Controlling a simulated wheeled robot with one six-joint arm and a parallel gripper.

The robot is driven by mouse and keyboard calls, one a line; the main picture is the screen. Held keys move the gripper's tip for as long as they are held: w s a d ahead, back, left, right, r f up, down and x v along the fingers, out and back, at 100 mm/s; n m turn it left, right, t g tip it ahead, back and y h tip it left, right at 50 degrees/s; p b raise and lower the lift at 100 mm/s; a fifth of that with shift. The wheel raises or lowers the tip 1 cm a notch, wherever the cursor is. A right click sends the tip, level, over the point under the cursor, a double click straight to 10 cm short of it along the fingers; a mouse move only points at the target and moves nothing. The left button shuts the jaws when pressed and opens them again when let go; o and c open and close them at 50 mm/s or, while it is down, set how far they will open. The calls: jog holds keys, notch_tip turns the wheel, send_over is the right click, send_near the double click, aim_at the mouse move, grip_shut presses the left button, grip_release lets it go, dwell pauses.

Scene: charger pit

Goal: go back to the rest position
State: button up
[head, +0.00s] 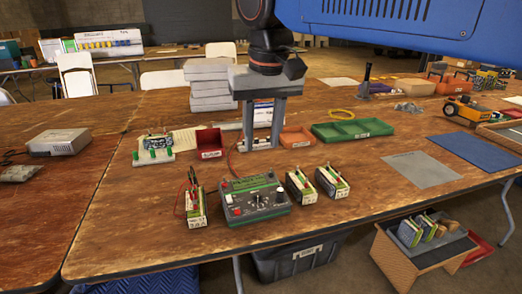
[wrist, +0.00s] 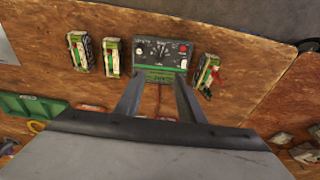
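My gripper (head: 261,142) hangs over the brown work table (head: 130,215), fingers pointing down, behind the charger in the head view. In the wrist view my gripper (wrist: 158,80) shows two grey fingers apart with nothing held between them. The green and grey charger (head: 253,198) has a dial and a red knob; it also shows beyond the fingertips in the wrist view (wrist: 160,52). One battery pack (head: 195,207) with a red lead stands to its left. Two more packs, a nearer one (head: 301,187) and a farther one (head: 331,181), stand to its right.
Grey boxes (head: 208,88) are stacked behind. A grey mat (head: 418,170) and blue mat (head: 474,149) lie right. The table's front left is clear.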

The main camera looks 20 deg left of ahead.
jog(key=shift+r, duration=0.45)
jog(key=d+f+m+t, duration=0.15)
jog(key=d+f, duration=0.25)
jog(key=d, duration=0.9)
jog(key=d+f+m, duration=0.2)
jog(key=d+f, duration=0.2)
jog(key=d, duration=0.9)
jog(key=s+d+f+m+t, duration=0.1)
jog(key=s+d+f, duration=0.4)
jog(key=d+f, duration=0.2)
jog(key=s+d+f+m+h, duration=0.1)
jog(key=s+d+f+m, duration=0.1)
jog(key=s+d+f, duration=0.3)
jog(key=d+f, duration=0.3)
jog(key=d, duration=0.2)
jog(key=shift+s+d+f+t, duration=0.2)
jog(key=shift+s+f+t, duration=0.05)
jog(key=shift+s+t, duration=0.1)
